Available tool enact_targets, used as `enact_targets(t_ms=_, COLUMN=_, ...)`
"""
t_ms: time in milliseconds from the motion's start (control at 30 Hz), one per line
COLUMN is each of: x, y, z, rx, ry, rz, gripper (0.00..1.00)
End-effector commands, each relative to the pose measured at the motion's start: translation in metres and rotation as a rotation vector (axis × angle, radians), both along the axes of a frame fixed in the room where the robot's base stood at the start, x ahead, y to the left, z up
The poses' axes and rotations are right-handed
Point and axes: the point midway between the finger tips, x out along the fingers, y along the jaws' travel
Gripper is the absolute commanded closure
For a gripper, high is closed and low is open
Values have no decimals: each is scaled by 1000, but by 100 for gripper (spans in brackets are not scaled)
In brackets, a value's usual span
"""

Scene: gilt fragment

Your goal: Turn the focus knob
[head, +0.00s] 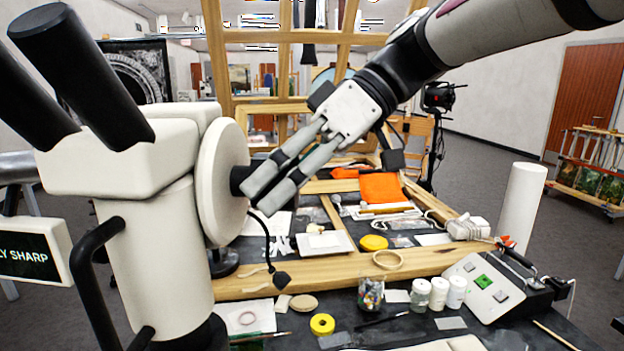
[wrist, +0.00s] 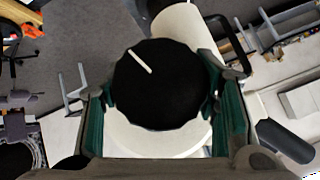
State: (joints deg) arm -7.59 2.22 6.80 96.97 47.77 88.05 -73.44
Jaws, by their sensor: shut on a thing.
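The focus knob (wrist: 158,95) is a black, ridged disc with a white line on its face, seen face-on in the wrist view. The line runs from near the middle toward the upper left. In the head view the knob (head: 238,180) juts from the round white side plate (head: 222,180) of a white microscope (head: 150,235), partly hidden by my fingers. My gripper (head: 262,195) is shut on the knob. In the wrist view its green-padded fingers lie at the left and right sides of the knob. A sign on the left (head: 24,255) shows the partial text "LY SHARP".
A dark worktable below holds an orange cloth (head: 381,188), a yellow lid (head: 373,243), several white jars (head: 438,294) and a white device with a green button (head: 497,287). A wooden frame (head: 330,283) lies across it. A white cylinder (head: 522,207) stands at right.

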Motion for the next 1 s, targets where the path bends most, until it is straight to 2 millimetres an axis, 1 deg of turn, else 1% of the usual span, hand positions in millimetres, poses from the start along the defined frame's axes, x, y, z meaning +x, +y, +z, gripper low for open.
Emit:
enact_targets(t_ms=100, x=0, y=0, z=0, rx=-1, ry=67, rz=-2, gripper=73)
enact_targets(t_ms=333, x=0, y=0, z=1, rx=-3, ry=151, rz=-2, gripper=73)
enact_targets(t_ms=867, x=0, y=0, z=0, rx=-3, ry=177, rz=-3, gripper=73)
enact_targets(t_ms=900, x=0, y=0, z=0, rx=-3, ry=177, rz=-3, gripper=36)
enact_targets(t_ms=967, x=0, y=0, z=0, rx=-3, ry=177, rz=-3, gripper=24)
enact_targets(t_ms=1000, x=0, y=0, z=0, rx=-3, ry=176, rz=-3, gripper=24)
